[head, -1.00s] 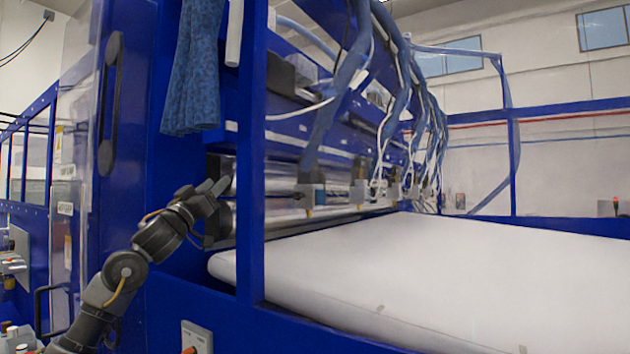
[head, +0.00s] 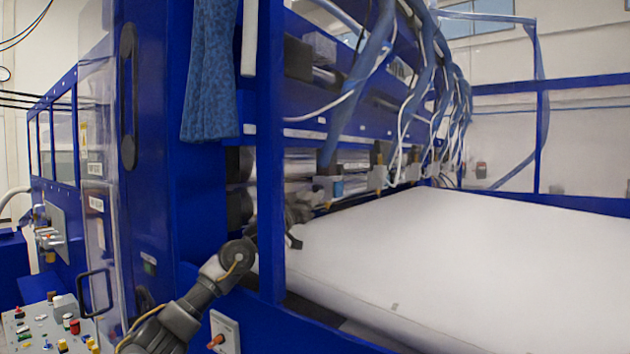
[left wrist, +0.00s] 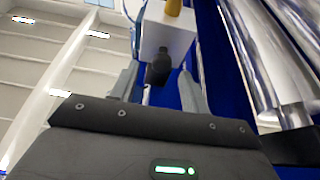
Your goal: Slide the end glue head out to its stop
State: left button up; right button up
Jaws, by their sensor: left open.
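My left gripper (head: 300,214) is behind the blue post, left of and below this head, above the foam's edge. In the left wrist view a white block with a yellow tip (left wrist: 166,34) and a dark round knob (left wrist: 159,70) lies straight ahead. The open fingers of my left gripper (left wrist: 158,88) are on either side of the knob; whether they touch it I cannot tell. My right gripper is not in view.
A blue upright post (head: 270,120) stands in front of my left forearm. The white foam slab (head: 450,260) lies right of it. Shiny rollers (left wrist: 265,55) run close on the right in the wrist view. Blue hoses (head: 362,80) hang above the heads.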

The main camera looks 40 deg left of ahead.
pick_arm(q)
jog(key=shift+p+x, duration=0.65)
jog(key=shift+x, duration=0.9)
jog(key=shift+s, duration=0.1)
jog(key=shift+a, duration=0.1)
grip_shut()
